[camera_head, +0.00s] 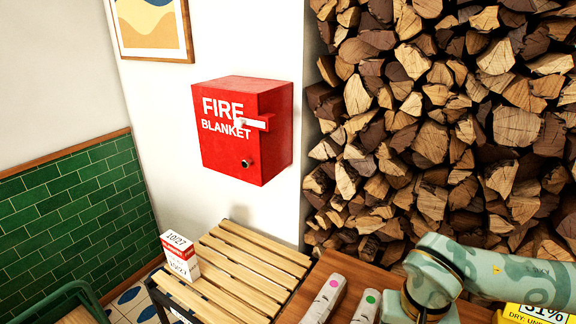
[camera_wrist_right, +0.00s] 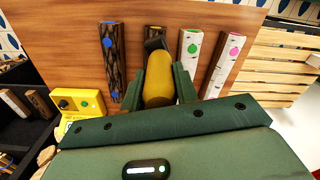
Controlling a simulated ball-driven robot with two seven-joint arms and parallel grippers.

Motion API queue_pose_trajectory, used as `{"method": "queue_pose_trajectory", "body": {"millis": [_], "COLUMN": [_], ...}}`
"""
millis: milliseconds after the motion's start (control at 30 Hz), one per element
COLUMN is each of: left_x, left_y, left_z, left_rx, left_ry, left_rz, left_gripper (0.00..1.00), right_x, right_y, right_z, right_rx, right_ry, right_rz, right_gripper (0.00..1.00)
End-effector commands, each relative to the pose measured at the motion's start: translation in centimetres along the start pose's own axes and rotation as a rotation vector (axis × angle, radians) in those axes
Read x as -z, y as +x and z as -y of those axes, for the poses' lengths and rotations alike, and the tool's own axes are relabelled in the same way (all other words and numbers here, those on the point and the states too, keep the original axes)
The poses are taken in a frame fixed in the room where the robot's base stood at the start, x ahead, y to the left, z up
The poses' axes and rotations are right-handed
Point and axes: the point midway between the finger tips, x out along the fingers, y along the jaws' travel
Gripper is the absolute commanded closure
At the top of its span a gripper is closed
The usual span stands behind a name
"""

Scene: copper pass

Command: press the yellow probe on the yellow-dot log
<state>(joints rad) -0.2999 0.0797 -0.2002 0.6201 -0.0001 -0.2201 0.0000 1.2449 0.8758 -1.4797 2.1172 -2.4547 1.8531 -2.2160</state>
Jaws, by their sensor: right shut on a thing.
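In the right wrist view, my right gripper (camera_wrist_right: 159,88) is shut on the yellow probe (camera_wrist_right: 158,80), whose black tip points away from me. The tip overlaps a dark-bark log with a yellow-orange dot (camera_wrist_right: 155,30) on its far end, just beyond the tip. The probe hides most of this log, and I cannot tell whether the tip touches it. In the head view my right arm comes in at the lower right, but its fingertips and the probe are out of sight. My left gripper is in neither view.
A blue-dot dark log (camera_wrist_right: 110,62) lies left of the probe. A green-dot birch log (camera_wrist_right: 189,62) and a pink-dot birch log (camera_wrist_right: 222,64) lie right, all on the wooden tabletop (camera_wrist_right: 258,50). A yellow box (camera_wrist_right: 80,102) stands at left. A slatted bench (camera_head: 240,275) adjoins.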

Motion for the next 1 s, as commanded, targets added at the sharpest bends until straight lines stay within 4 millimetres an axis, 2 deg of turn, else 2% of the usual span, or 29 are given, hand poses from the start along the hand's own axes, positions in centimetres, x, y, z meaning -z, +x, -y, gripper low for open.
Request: {"method": "queue_pose_trajectory", "body": {"millis": [100, 200, 500, 1000], "left_x": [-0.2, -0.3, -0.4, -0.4], "left_y": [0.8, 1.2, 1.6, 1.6], "left_z": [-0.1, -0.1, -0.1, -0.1], "left_rx": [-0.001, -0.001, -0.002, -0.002], "left_ry": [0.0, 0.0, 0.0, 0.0], "left_rz": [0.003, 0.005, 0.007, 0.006], "left_gripper": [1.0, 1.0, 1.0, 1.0], "right_x": [-1.4, -1.9, -0.5, -0.5], "right_y": [-1.1, -2.0, -3.8, -3.8], "right_z": [-0.2, -0.6, -0.7, -0.7], "right_rx": [0.0, 0.0, 0.0, 0.001], "right_ry": [-0.223, -0.274, -0.278, -0.276], "right_rz": [-0.005, -0.004, -0.001, -0.001], "right_gripper": [0.93, 0.93, 0.93, 0.93]}}
